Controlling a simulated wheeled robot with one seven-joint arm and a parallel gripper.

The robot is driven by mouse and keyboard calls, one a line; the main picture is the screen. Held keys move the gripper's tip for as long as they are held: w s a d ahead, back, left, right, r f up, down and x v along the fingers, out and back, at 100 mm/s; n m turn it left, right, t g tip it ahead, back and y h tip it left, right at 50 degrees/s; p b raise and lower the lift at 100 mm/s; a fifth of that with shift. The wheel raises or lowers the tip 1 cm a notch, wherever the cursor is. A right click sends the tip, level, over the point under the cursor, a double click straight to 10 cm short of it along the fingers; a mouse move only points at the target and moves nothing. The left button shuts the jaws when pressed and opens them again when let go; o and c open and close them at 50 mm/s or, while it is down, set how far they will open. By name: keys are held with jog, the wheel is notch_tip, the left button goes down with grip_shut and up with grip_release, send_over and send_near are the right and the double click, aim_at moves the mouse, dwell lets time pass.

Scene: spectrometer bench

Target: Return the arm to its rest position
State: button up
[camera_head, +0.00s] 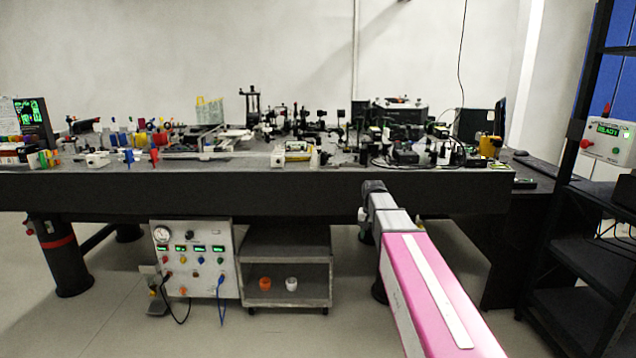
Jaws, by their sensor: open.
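My arm (428,290), a pink and white link with a grey end section, reaches from the bottom right up toward the front edge of the bench. Its dark rounded end (374,187) shows in front of the bench's dark front face. I cannot make out gripper fingers or anything held there. The gap between the arm's end and the bench cannot be judged from this one view.
The long dark optical bench (250,190) carries many optics and instruments. Below it stand a control box (195,255) with cables and a grey cart (288,244) holding an orange cup (265,284) and a white cup (291,284). A black rack (570,255) stands right.

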jog(key=s+f+n, duration=0.1)
jog(key=s+f, duration=0.6)
jog(key=s, duration=0.5)
jog(key=s+f+n, duration=0.1)
jog(key=s+f, duration=0.7)
jog(key=s, duration=0.4)
jog(key=shift+a+f+n, duration=0.3)
